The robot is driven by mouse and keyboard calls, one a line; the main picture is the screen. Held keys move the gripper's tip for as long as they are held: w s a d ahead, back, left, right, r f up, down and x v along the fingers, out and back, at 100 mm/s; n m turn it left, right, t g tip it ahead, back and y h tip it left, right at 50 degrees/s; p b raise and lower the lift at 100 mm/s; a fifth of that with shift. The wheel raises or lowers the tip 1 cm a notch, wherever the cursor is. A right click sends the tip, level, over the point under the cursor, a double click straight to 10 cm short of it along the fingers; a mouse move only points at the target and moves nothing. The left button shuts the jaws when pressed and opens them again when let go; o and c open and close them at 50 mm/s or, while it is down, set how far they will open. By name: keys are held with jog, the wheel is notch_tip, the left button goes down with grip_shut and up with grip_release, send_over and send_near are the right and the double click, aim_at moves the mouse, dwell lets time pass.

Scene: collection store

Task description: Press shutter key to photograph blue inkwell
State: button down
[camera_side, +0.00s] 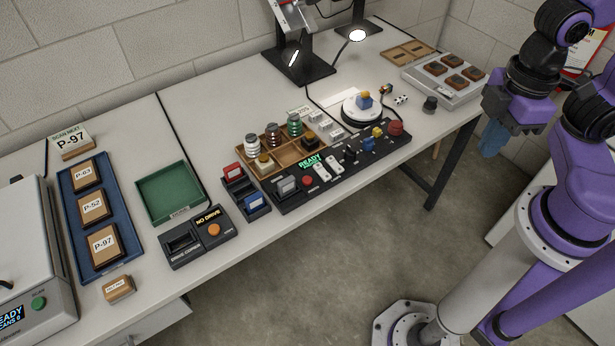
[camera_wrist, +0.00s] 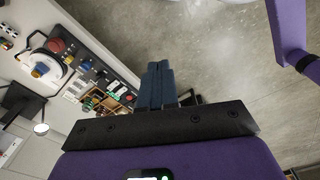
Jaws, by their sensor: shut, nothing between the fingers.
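A small blue object with an orange-yellow top, likely the blue inkwell (camera_side: 363,101), sits on a round white turntable (camera_side: 350,114). It also shows in the wrist view (camera_wrist: 41,70). The black control panel (camera_side: 333,189) lies along the table's front edge, with a green READY display (camera_side: 309,160), a red button (camera_side: 307,181), white keys (camera_side: 328,168) and coloured knobs. I cannot tell which key is the shutter key. My gripper (camera_side: 489,151) is shut and empty, pointing down to the right of the table, apart from the panel. Its fingers show in the wrist view (camera_wrist: 158,72).
A large red button (camera_side: 396,127) stands at the panel's right end. A wooden tray (camera_side: 270,173) with jars lies behind the panel. A lamp (camera_side: 357,36) stands behind the turntable. A grey tray (camera_side: 447,90) with brown blocks lies at the table's right end. The floor beside the table is open.

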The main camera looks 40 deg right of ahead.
dwell(0.5)
jog(key=m+t+y, duration=0.5)
jog(key=m+t, duration=0.2)
jog(key=m, duration=0.8)
send_over(311, 180)
notch_tip(311, 180, down, 15)
jog(key=shift+r, duration=0.15)
jog(key=shift+n, duration=0.3)
jog(key=shift+f, duration=4.4)
jog(key=shift+f, duration=0.1)
